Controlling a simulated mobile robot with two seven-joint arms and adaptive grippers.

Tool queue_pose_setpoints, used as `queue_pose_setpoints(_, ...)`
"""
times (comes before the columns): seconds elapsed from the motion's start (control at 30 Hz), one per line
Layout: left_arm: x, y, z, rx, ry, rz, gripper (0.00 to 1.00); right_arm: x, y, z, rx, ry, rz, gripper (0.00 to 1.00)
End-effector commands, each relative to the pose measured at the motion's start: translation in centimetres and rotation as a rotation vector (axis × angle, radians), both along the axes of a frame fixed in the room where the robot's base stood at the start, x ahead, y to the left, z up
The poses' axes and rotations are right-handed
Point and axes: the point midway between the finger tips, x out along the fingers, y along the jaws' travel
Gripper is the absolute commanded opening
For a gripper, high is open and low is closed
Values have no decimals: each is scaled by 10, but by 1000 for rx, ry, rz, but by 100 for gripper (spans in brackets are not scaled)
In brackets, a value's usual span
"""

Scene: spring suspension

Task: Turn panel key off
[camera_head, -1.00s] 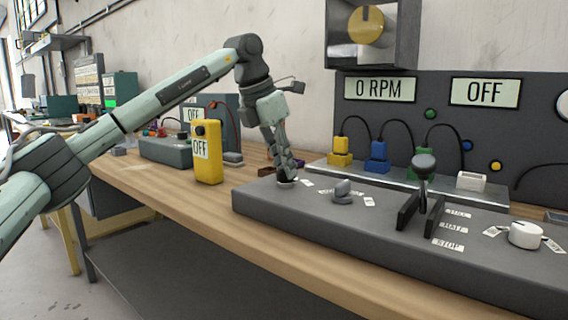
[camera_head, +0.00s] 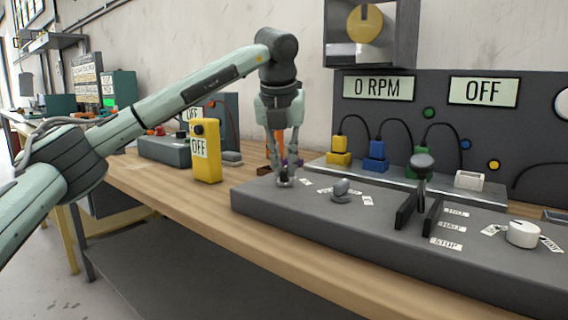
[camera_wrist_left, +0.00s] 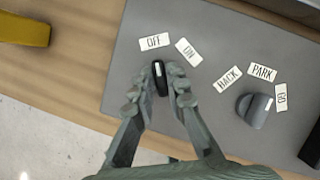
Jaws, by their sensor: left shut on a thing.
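The panel key (camera_wrist_left: 160,78) is a small dark knob with a white mark, on the grey control panel (camera_wrist_left: 205,22). In the left wrist view it stands between the fingertips of my left gripper (camera_wrist_left: 159,88), which is shut on it. The key's mark points up toward the OFF label (camera_wrist_left: 154,41); the ON label (camera_wrist_left: 188,51) lies to its right. In the head view my left gripper (camera_head: 285,178) reaches down to the panel's left end, and its fingers mostly hide the key. My right gripper is not in view.
A grey knob (camera_wrist_left: 254,110) with HACK, PARK and GO labels sits right of the key. A black-handled lever (camera_head: 422,163) and a white dial (camera_head: 523,233) stand further right. A yellow box reading OFF (camera_head: 207,155) stands left. Displays behind read 0 RPM (camera_head: 378,87) and OFF (camera_head: 485,91).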

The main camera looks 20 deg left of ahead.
Motion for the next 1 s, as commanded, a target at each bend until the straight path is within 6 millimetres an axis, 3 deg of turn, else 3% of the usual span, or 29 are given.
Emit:
queue_pose_setpoints(0.57,0,0,1,-1,0,40,0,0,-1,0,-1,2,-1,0)
queue_pose_setpoints(0.6,0,0,1,-1,0,40,15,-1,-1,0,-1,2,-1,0)
queue_pose_setpoints(0.77,0,0,0,-1,0,39,34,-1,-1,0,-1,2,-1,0)
queue_pose_setpoints(1.0,0,0,0,0,0,38,34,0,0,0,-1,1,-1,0)
